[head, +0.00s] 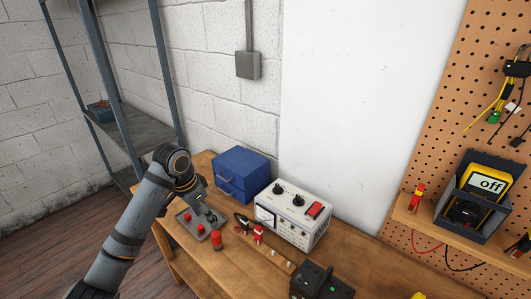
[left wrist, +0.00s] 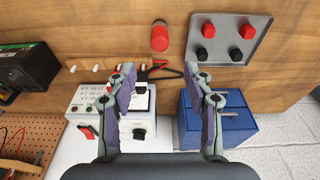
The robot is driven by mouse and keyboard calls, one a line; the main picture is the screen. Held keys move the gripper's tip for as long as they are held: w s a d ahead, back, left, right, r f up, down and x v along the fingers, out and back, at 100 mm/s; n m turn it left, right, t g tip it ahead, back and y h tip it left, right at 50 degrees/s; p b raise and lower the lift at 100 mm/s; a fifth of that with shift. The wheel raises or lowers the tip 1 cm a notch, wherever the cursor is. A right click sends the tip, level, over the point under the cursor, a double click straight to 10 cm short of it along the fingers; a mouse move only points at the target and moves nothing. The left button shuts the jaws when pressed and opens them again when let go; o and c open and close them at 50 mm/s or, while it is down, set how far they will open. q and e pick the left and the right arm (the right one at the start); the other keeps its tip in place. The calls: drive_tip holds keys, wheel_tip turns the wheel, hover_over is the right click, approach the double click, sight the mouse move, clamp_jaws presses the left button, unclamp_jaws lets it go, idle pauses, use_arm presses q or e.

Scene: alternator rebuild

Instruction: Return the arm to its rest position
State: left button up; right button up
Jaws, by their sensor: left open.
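My left arm comes in from the left in the head view, and its gripper (head: 208,212) hangs over the left end of the wooden workbench (head: 215,267). The gripper points down near a grey tray (head: 183,218) with red and black knobs and partly covers it. In the left wrist view the two fingers of this gripper (left wrist: 166,78) are apart, with nothing held between them. The tray (left wrist: 218,53) shows there at upper right, apart from the fingers. My right gripper is not in view.
A blue drawer box (head: 248,163) and a white instrument (head: 305,202) stand at the bench's back. A red cylinder (head: 216,240) and a black device (head: 310,282) are nearer. A grey metal shelf (head: 140,140) is left of the bench. A meter (head: 486,184) sits on the right ledge.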

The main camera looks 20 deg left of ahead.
use_arm(q)
drive_tip(key=shift+n, duration=0.3)
drive_tip(key=s+d+f, duration=0.2)
drive_tip(key=f, duration=0.1)
drive_tip(key=s+d+f, duration=0.2)
drive_tip(key=f, duration=0.2)
drive_tip(key=s+d+f, duration=0.2)
drive_tip(key=f, duration=0.1)
drive_tip(key=shift+d+f, duration=0.1)
drive_tip(key=shift+f, duration=0.1)
drive_tip(key=s+d+f+n+t+y, duration=0.1)
drive_tip(key=s+f+n, duration=0.1)
drive_tip(key=s, duration=0.4)
drive_tip(key=s+d+f+n+y, duration=0.1)
drive_tip(key=s+d+f, duration=0.15)
drive_tip(key=s, duration=0.45)
drive_tip(key=a+f, duration=0.3)
drive_tip(key=f, duration=2.1)
drive_tip(key=s+a+f+g, duration=0.1)
drive_tip(key=s+f+g, duration=0.1)
drive_tip(key=s+f, duration=1.6)
drive_tip(key=shift+s+a+f+n, duration=0.25)
drive_tip(key=shift+s+a+n, duration=0.1)
drive_tip(key=shift+s, duration=0.8)
